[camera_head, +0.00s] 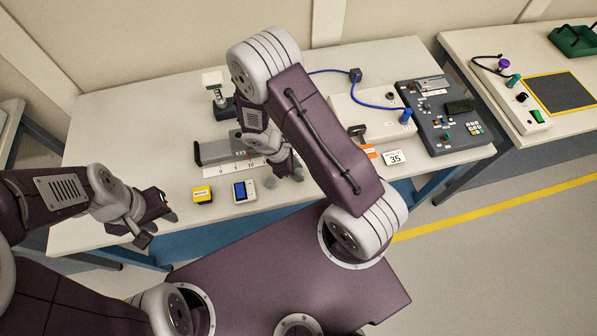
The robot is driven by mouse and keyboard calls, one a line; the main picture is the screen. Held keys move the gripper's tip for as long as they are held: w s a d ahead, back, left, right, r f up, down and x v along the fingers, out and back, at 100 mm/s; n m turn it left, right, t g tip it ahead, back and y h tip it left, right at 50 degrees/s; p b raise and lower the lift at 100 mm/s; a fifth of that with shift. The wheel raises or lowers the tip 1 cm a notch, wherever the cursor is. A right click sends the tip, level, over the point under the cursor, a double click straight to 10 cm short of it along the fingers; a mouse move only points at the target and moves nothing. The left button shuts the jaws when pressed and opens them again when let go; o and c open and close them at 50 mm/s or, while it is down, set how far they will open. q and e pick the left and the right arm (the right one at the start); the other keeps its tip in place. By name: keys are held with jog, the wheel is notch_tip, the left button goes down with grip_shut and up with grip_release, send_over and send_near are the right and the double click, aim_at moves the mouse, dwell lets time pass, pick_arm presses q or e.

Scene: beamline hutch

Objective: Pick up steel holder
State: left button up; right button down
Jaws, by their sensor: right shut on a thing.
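My right arm reaches down over the middle of the white table. Its gripper (284,172) is low over the table, at the right end of a grey rail (215,153) and a white scale strip (228,168). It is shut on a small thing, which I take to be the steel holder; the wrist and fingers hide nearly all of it. I cannot tell whether it touches the table. My left gripper (154,219) is at the table's front left edge, open and empty, its fingers apart.
A yellow box (202,194) and a small meter with a blue screen (244,190) lie near the front edge. A post on a dark base (222,106) stands behind the rail. A dark control panel (441,115) and a "35" card (395,158) lie right.

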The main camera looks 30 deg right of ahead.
notch_tip(320, 180, up, 4)
jog(key=shift+r, duration=0.25)
jog(key=s+d+r, duration=0.6)
jog(key=s+d, duration=0.1)
jog(key=s, duration=0.1)
jog(key=shift+s+d+r, duration=0.25)
jog(key=shift+s+d, duration=0.1)
jog(key=shift+d, duration=0.05)
dwell(0.5)
